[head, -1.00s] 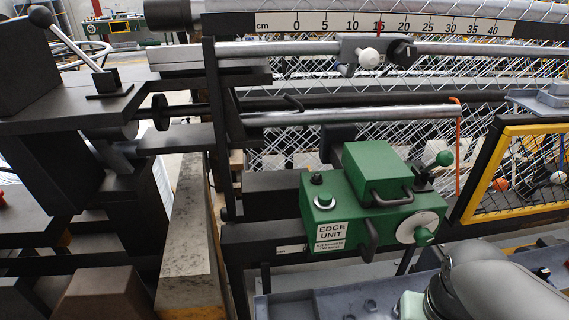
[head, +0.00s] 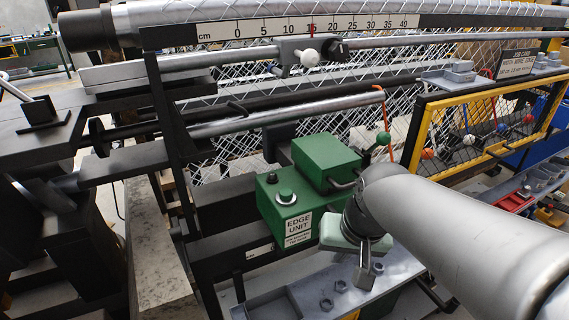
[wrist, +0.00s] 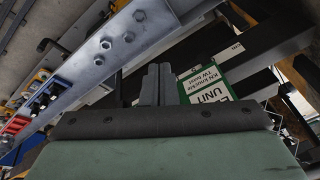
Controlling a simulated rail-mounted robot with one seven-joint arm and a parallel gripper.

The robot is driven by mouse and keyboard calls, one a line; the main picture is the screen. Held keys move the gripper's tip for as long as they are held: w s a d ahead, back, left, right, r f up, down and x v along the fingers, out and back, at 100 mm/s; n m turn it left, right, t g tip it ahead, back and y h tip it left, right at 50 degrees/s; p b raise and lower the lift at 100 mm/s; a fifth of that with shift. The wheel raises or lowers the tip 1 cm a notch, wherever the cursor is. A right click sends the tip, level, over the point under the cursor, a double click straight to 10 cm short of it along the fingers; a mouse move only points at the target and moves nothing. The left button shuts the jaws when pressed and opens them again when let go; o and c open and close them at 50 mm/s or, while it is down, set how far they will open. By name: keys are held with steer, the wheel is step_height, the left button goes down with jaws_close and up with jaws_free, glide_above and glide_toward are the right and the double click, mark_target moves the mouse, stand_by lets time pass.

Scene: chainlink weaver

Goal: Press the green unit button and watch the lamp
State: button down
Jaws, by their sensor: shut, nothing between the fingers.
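The green edge unit (head: 318,155) stands in the middle of the head view, with a white "EDGE UNIT" label on its front. Its green button (head: 286,196) sits in a pale ring on top, near the left end. A small dark dome (head: 271,179), possibly the lamp, is behind the button and shows no glow. My gripper (head: 365,280) is shut and empty, pointing down, in front and to the right of the button, apart from it. In the wrist view its fingers (wrist: 157,85) are together beside the unit's label (wrist: 207,90). The button is not visible there.
A grey bench (head: 285,305) with bolts lies below my gripper. A yellow-framed mesh guard (head: 420,125) stands at the right. A long metal bar (head: 290,117) and a ruler scale (head: 270,29) run behind the unit. An orange strip (head: 388,125) hangs from the bar's end.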

steer(key=w+a+r+m+t+y, duration=0.1)
steer(key=w+a+r+t, duration=0.1)
steer(key=w+a+r, duration=0.2)
steer(key=w+a+r+t+y, duration=0.2)
steer(key=w+a+r, duration=0.3)
steer(key=w+r, duration=0.4)
step_height(320, 180, up, 3)
steer(key=shift+a+r+m, duration=0.2)
steer(key=shift+m, duration=0.2)
steer(key=shift+s, duration=0.1)
steer(key=b, duration=0.5)
glide_above(289, 195)
step_height(289, 195, down, 8)
steer(key=shift+r, duration=0.15)
steer(key=shift+f+b, duration=0.6)
steer(key=shift+f+b, duration=0.4)
steer(key=shift+b, duration=0.1)
